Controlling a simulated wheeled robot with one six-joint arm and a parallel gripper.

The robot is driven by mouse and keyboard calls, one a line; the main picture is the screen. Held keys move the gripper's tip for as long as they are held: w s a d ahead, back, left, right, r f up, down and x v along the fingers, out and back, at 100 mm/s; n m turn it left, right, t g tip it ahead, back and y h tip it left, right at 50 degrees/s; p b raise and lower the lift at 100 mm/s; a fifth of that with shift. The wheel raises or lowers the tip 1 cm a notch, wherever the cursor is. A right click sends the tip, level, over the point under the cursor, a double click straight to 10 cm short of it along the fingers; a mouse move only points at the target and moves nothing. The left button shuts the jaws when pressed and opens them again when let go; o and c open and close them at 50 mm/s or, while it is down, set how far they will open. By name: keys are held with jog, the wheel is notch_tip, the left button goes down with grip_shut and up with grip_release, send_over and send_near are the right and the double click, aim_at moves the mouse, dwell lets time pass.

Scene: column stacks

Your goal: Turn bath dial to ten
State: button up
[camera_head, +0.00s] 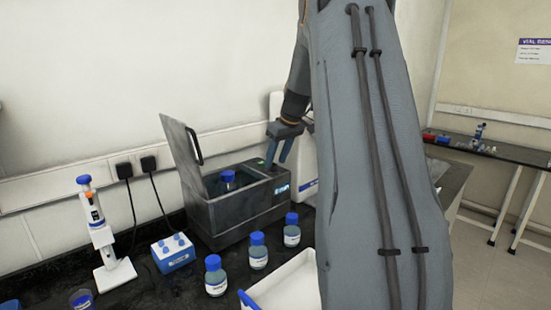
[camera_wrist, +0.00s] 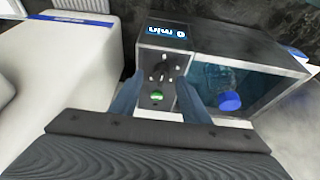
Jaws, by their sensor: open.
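The bath (camera_head: 237,220) is a dark grey box on the bench with its lid (camera_head: 183,152) raised. A blue-capped bottle (camera_head: 228,181) stands inside it; its cap also shows in the wrist view (camera_wrist: 230,101). On the control panel, the wrist view shows the dial (camera_wrist: 162,71) with pale marks around it, a green button (camera_wrist: 156,97) and a lit display (camera_wrist: 167,32) that seems to read 0 min. My gripper (camera_head: 279,152) is open above the panel. In the wrist view its fingers (camera_wrist: 160,92) straddle the button, with the dial just beyond; contact cannot be told.
Blue-capped bottles (camera_head: 258,251) stand in front of the bath, beside a white tray (camera_head: 290,288). A pipette on a stand (camera_head: 100,235) and a small blue-and-white box (camera_head: 173,252) are to the left. A white appliance (camera_wrist: 85,60) stands close beside the panel.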

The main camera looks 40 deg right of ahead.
jog(key=shift+w+a+f, duration=0.15)
jog(key=shift+w+f, duration=0.1)
jog(key=shift+f, duration=0.35)
jog(key=c, duration=1)
